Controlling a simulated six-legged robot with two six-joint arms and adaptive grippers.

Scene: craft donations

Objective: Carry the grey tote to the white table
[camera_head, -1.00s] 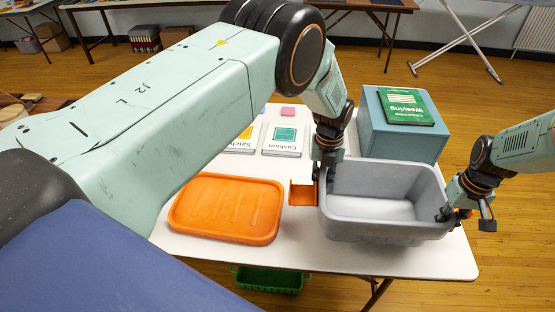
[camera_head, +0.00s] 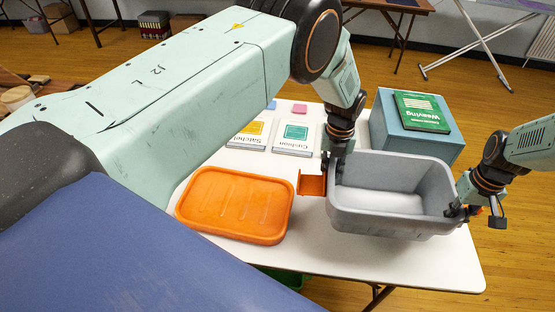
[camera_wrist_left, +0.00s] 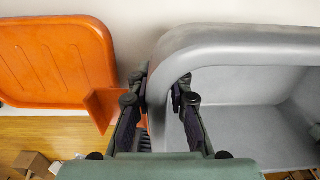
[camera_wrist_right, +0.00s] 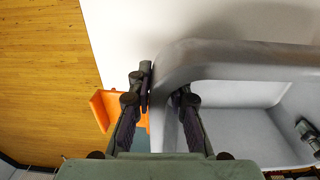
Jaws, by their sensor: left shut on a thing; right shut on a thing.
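The grey tote (camera_head: 392,224) is an open, empty-looking bin with an orange tab (camera_head: 312,184) on its left side. In the head view it is over the right half of the white table (camera_head: 330,262); I cannot tell whether its base touches the top. My left gripper (camera_head: 338,170) is shut on its left wall, with one finger inside and one outside, as the left wrist view (camera_wrist_left: 163,95) shows. My right gripper (camera_head: 460,208) is shut on the right wall likewise. Another orange tab (camera_wrist_right: 108,108) shows outside that wall in the right wrist view.
An orange tray (camera_head: 235,205) lies left of the tote. A blue-grey box (camera_head: 425,143) bearing a green Weaving book (camera_head: 420,111) stands behind it. Cushion (camera_head: 294,140) and Satchel (camera_head: 246,136) booklets lie at the back. A white strip of table is clear in front.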

